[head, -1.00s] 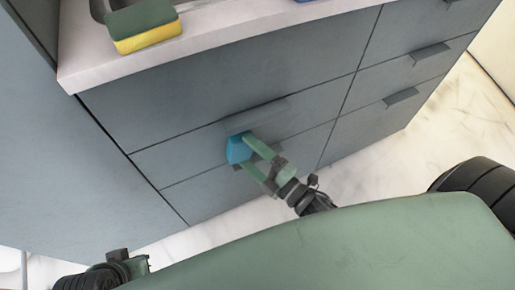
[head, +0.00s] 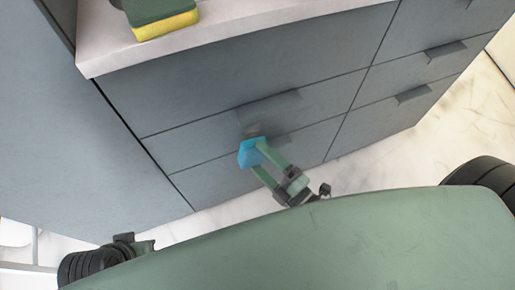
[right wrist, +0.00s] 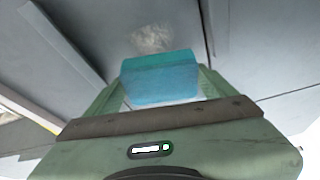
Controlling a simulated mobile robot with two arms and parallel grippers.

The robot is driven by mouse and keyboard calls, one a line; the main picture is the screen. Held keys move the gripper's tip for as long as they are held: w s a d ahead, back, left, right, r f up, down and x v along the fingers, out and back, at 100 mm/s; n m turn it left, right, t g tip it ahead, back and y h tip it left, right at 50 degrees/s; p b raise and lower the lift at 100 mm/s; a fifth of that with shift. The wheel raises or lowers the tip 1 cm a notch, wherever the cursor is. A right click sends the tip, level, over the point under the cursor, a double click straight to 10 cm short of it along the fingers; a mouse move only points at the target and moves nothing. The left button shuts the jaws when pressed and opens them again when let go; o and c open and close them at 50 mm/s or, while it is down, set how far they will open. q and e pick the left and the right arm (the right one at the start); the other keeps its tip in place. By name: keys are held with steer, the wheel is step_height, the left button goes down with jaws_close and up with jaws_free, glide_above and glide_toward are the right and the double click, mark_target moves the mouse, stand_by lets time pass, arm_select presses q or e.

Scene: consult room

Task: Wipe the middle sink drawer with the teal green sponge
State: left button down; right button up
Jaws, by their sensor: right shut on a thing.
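The teal-blue sponge (head: 251,153) is between the fingers of my right gripper (head: 262,155), which is shut on it. It also shows in the right wrist view (right wrist: 160,78). The middle sink drawer (head: 190,140) is a grey front below the counter, with a long handle (head: 270,107). The sponge is at the drawer's lower part, near the seam to the drawer below; I cannot tell whether it touches. A greyish smudge (head: 250,131) shows on the front just above the sponge, and in the wrist view (right wrist: 152,38). My left gripper is not clearly in view.
A green and yellow sponge (head: 165,22) lies on the white counter (head: 107,57) near the sink. More grey drawers with handles (head: 414,93) stand to the right. A grey panel (head: 70,140) is at the left. The pale floor (head: 390,155) is clear.

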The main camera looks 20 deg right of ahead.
arm_select(q)
steer(key=shift+r, duration=0.1)
arm_select(e)
steer(key=shift+s, duration=0.65)
steer(key=shift+s+d+p, duration=0.1)
steer(key=shift+s+p, duration=0.35)
steer(key=shift+s, duration=1.1)
arm_select(q)
steer(key=shift+r, duration=0.4)
arm_select(e)
steer(key=shift+w, duration=0.15)
steer(key=shift+w, duration=0.55)
steer(key=w, duration=0.4)
steer(key=shift+w+p, duration=0.25)
steer(key=shift+p, duration=0.15)
arm_select(q)
steer(key=shift+x, duration=1.05)
arm_select(e)
steer(key=shift+w, duration=0.6)
arm_select(q)
steer(key=shift+w, duration=0.2)
